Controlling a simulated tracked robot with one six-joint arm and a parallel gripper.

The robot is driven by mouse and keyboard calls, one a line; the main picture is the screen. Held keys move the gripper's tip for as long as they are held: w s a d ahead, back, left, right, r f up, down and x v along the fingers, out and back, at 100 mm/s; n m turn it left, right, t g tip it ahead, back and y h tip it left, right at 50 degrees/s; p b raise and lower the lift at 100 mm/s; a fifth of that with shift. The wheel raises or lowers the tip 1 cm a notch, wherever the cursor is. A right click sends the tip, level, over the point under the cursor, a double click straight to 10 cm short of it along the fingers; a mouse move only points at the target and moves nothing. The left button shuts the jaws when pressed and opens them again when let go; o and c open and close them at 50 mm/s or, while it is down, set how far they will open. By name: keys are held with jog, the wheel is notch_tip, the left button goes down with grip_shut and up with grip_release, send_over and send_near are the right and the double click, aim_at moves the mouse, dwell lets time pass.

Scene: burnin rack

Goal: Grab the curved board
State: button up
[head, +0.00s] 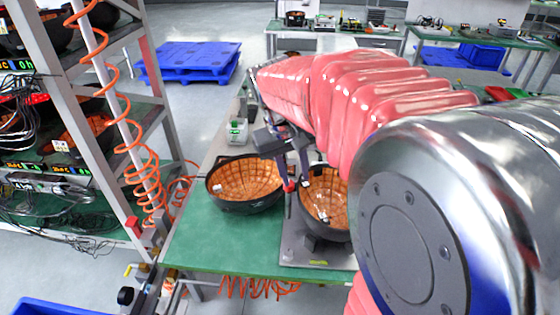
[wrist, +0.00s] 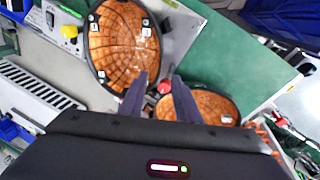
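Two curved boards show, each an orange-brown gridded bowl shape in a black shell. One curved board (head: 245,180) rests on the green table; it also shows in the wrist view (wrist: 205,106), partly hidden by my gripper. The other curved board (head: 325,200) sits on a grey metal fixture (head: 300,250), partly covered by my arm in the head view; it shows almost whole in the wrist view (wrist: 118,45). My gripper (head: 295,182) points down between the two boards. In the wrist view its dark fingers (wrist: 158,78) are apart, with nothing held between them.
A red knob (wrist: 164,88) shows between the fingers. A rack (head: 150,100) with cables and an orange coiled hose (head: 150,185) borders the left. The green table (head: 200,245) is clear at its front left.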

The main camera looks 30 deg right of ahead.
jog(key=s+a+r+n+t+y, duration=0.1)
jog(key=s+a+t, duration=0.4)
jog(key=s+a, duration=0.7)
jog(key=a+n+y, duration=0.1)
jog(key=a+n, duration=0.1)
jog(key=shift+a+r+y, duration=0.15)
jog(key=shift+a+y, duration=0.15)
jog(key=shift+a, duration=0.05)
jog(key=shift+s, duration=0.1)
